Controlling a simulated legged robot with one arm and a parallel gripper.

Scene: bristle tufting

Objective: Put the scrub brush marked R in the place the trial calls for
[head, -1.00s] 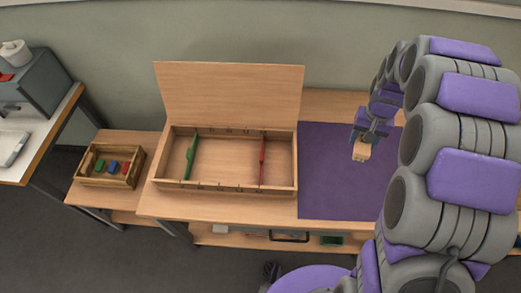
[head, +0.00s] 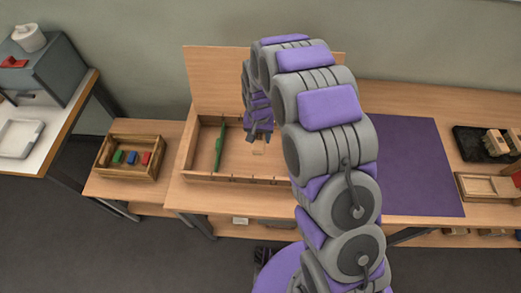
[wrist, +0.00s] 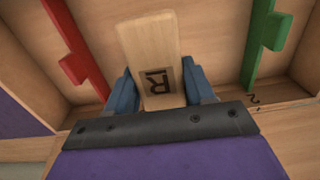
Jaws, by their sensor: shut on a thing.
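The scrub brush is a pale wooden block (wrist: 150,45) with a black R on its face, seen in the wrist view. My gripper (wrist: 160,88) is shut on it, with a blue finger on each side. In the head view my gripper (head: 258,138) hangs over the open wooden box (head: 235,180), right of its green divider (head: 219,148). The wrist view shows the brush between the red divider (wrist: 75,48) and the green divider (wrist: 258,42). A mark like a 2 is on the box edge. The brush's height over the floor is unclear.
The box lid (head: 215,75) stands open behind it. A small crate (head: 130,157) with coloured blocks is at the left. A purple mat (head: 415,165) lies clear at the right. Beyond it are a black tray (head: 468,145) and a wooden tray (head: 485,187). My arm hides the box's right part.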

